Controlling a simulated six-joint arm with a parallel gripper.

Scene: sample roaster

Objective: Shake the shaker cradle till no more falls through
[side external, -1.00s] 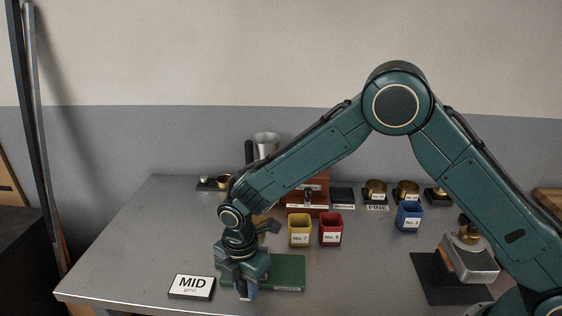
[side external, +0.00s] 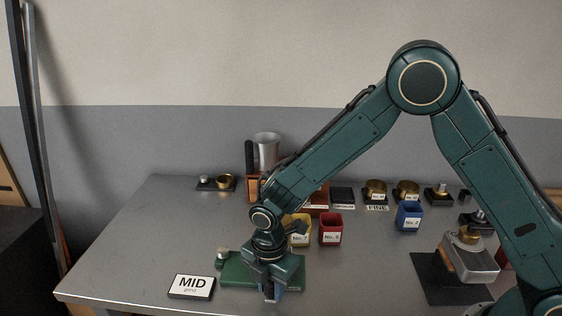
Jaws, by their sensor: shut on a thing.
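The shaker has a long green base (side external: 235,273) lying on the table at front centre, with a pale-topped knob at its left end. My gripper (side external: 271,291) points down over the right half of this base, at its near side. It is shut on the shaker cradle, which is mostly hidden behind my fingers and wrist. A small bluish-grey part shows between the fingertips. Whether any grounds are falling through cannot be seen from here.
Yellow (side external: 299,230), red (side external: 331,230) and blue (side external: 409,215) cups stand behind. A silver device (side external: 468,262) on a black mat is at the right. The left table area is clear.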

